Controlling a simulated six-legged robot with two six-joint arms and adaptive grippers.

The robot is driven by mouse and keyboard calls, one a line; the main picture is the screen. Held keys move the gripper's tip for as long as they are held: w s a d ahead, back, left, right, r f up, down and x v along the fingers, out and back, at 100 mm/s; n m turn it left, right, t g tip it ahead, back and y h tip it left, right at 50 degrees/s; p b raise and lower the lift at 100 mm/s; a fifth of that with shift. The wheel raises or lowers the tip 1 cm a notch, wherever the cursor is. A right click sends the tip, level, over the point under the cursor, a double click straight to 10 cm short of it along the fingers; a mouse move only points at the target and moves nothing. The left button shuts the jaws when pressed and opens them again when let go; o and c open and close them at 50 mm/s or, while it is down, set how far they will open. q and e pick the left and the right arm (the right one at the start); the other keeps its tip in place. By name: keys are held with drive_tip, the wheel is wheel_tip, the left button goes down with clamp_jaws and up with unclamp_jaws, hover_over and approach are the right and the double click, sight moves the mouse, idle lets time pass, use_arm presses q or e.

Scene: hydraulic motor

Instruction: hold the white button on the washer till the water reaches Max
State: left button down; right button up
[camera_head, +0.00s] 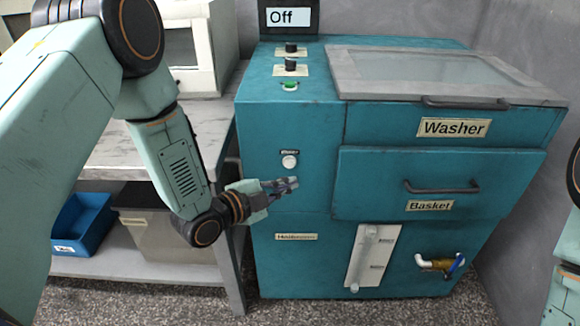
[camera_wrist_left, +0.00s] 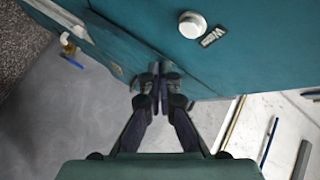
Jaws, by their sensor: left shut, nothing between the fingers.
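The teal washer (camera_head: 390,240) stands in front of me, with a "Washer" label and a "Basket" drawer (camera_head: 380,190). The round white button (camera_head: 289,161) is on the left part of its front; it also shows in the left wrist view (camera_wrist_left: 192,25). My left gripper (camera_head: 292,185) is shut and empty, just below the button and apart from it. In the left wrist view its fingertips (camera_wrist_left: 159,78) meet, with the button above and to the right. The level gauge (camera_head: 368,252) is a pale vertical strip low on the front; its water level is too small to read. My right gripper is not in view.
The display above the washer (camera_head: 290,17) reads "Off". Knobs and a green button (camera_head: 290,86) sit on the top left. A drain tap with a blue handle (camera_head: 442,264) sticks out at lower right. A shelf table (camera_head: 150,150) with a blue bin (camera_head: 82,222) stands at left.

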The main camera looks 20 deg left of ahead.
sight(290, 164)
use_arm(q)
drive_tip(key=shift+w+a, duration=0.3)
drive_tip(key=shift+w, duration=0.55)
drive_tip(key=shift+w+a, duration=0.25)
drive_tip(key=shift+w, duration=0.55)
drive_tip(key=shift+w, duration=0.1)
drive_tip(key=shift+w+a, duration=0.1)
drive_tip(key=shift+w, duration=0.2)
drive_tip(key=shift+w+a, duration=0.1)
drive_tip(key=shift+w, duration=0.3)
idle(5.5)
